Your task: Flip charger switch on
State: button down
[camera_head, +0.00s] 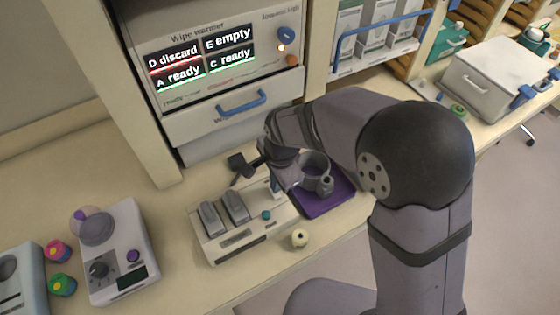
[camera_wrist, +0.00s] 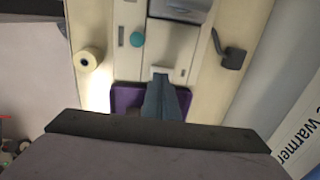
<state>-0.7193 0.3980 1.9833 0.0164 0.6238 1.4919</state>
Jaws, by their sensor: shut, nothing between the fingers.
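The charger is the pale box (camera_head: 237,246) on the bench, with two grey units seated in its top and a teal round button (camera_head: 266,214). Its pale top panel (camera_wrist: 127,68) also shows in the wrist view, with the teal button (camera_wrist: 137,39) to the upper left of my fingers. My gripper (camera_head: 277,188) is over the charger's right end, pointing down. In the wrist view its fingertips (camera_wrist: 161,75) are together and empty, over the panel's lower part. The switch is not clearly visible; the fingers may hide it. I cannot tell whether they touch the panel.
A cream roll (camera_head: 299,238) stands in front and a black bracket (camera_head: 240,166) behind. A scale-like device (camera_head: 119,248) is left. The wipe warmer (camera_head: 232,118) rises behind.

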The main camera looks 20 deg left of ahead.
notch_tip(320, 180, up, 2)
jog(key=shift+s+d+r+p, duration=0.1)
jog(key=shift+p, duration=0.4)
notch_tip(320, 180, up, 9)
jog(key=s+d+b, duration=0.1)
jog(key=b, duration=0.2)
jog(key=shift+s+d+r, duration=0.2)
jog(key=shift+s+d, duration=0.05)
jog(key=shift+w+f+b, duration=0.1)
jog(key=shift+f+b, duration=0.05)
jog(key=shift+b, duration=0.5)
jog(key=b, duration=0.4)
jog(key=shift+w+a+r, duration=0.25)
jog(key=shift+w+a, duration=0.05)
jog(key=shift+w, duration=0.05)
jog(key=f+p, duration=0.1)
jog(key=f, duration=0.3)
jog(key=w+a+f+p, duration=0.1)
jog(key=f, duration=0.4)
jog(key=w+a+f+p, duration=0.1)
jog(key=f, duration=0.3)
jog(key=shift+f+p, duration=0.35)
